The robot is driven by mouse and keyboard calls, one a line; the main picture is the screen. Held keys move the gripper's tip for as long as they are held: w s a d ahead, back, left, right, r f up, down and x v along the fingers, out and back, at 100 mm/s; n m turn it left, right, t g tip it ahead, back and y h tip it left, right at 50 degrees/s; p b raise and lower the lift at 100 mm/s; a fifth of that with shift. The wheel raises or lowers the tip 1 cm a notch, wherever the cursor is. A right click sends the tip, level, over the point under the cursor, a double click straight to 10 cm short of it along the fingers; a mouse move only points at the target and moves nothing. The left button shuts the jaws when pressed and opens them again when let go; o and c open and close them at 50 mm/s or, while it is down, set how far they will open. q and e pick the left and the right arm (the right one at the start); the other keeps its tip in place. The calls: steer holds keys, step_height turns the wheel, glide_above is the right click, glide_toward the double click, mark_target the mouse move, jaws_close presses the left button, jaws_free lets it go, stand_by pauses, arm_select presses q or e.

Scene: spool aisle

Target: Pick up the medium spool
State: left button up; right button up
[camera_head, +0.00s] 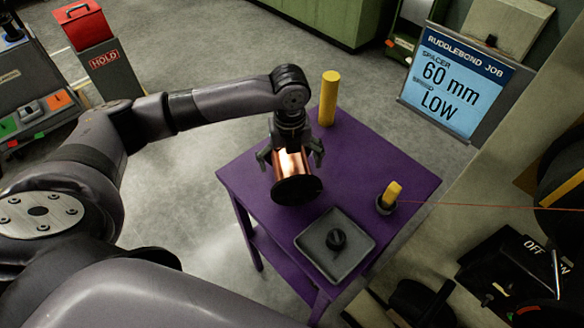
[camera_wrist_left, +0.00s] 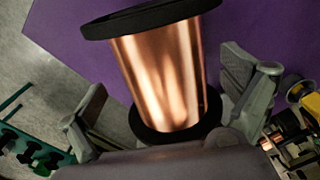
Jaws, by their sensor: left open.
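A copper-wound spool (camera_head: 291,163) with black end flanges is at the purple table (camera_head: 235,185). I cannot tell for sure that it is the medium one, or whether it stands or lies. My left gripper (camera_head: 290,157) is over the spool with its fingers open, one on each side. In the left wrist view the copper winding (camera_wrist_left: 160,75) lies between the spread fingers of the left gripper (camera_wrist_left: 165,100). Gaps show between the fingers and the winding. One flange is close to the gripper's palm, the other farther out. My right gripper is not in view.
A yellow post (camera_head: 328,98) stands at the table's back. A grey tray (camera_head: 308,238) holding a small black part is at the front, with a yellow peg (camera_head: 391,194) in a dark cup to its right. A thin line runs from there towards machinery at right.

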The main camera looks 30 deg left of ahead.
arm_select(q)
steer(key=f+p, duration=0.1)
steer(key=f, duration=0.3)
steer(key=shift+d+f, duration=0.1)
steer(key=shift+d, duration=0.1)
steer(key=shift+c, duration=0.3)
steer(key=c, duration=1.9)
steer(key=shift+w, duration=0.15)
steer(key=shift+c, duration=0.4)
steer(key=shift+r, duration=0.2)
